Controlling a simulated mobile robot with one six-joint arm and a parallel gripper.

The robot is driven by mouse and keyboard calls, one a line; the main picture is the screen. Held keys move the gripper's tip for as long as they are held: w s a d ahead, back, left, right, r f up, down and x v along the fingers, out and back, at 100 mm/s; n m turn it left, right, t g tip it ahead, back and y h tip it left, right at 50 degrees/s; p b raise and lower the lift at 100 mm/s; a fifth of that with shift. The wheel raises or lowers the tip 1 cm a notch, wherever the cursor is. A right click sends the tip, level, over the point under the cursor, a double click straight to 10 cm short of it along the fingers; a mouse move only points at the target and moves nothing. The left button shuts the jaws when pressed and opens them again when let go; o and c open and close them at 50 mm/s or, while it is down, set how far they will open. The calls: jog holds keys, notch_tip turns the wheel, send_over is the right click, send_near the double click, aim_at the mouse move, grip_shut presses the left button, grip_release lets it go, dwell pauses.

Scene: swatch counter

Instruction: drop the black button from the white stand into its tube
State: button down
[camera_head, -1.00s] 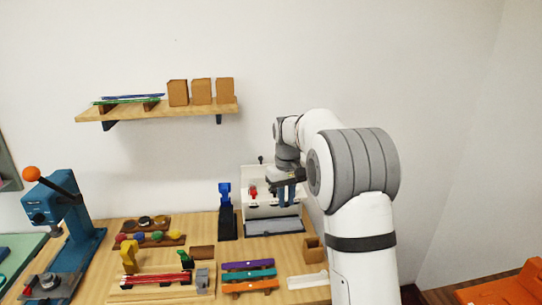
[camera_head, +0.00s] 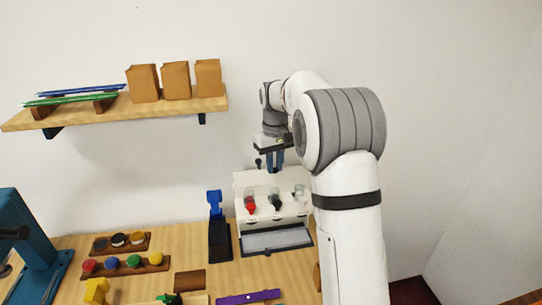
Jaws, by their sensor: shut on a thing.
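My gripper (camera_head: 275,165), with blue fingers pointing down, is at the top of a white dispenser (camera_head: 243,183), in front of the wall. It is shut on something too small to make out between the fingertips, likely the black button. The dispenser's sloping front carries a tube with red contents (camera_head: 251,206), one with dark contents (camera_head: 276,203) and a clear one (camera_head: 299,192) at the right, partly beside my arm. The fingertips are above the dark tube; I cannot tell the exact gap. The white stand is not in view now.
A grey tray (camera_head: 277,240) lies at the dispenser's foot. A blue and black device (camera_head: 218,228) stands close to its left. Brown racks (camera_head: 132,264) with coloured knobs and discs are further left. A wall shelf (camera_head: 160,111) holds brown boxes (camera_head: 176,81).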

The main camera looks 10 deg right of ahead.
jog(key=shift+f+b, duration=2.7)
jog(key=shift+f, duration=0.5)
jog(key=shift+s, duration=0.1)
jog(key=c, duration=1.3)
grip_release()
jog(key=shift+r, duration=0.1)
notch_tip(320, 180, up, 8)
jog(key=shift+f, duration=0.25)
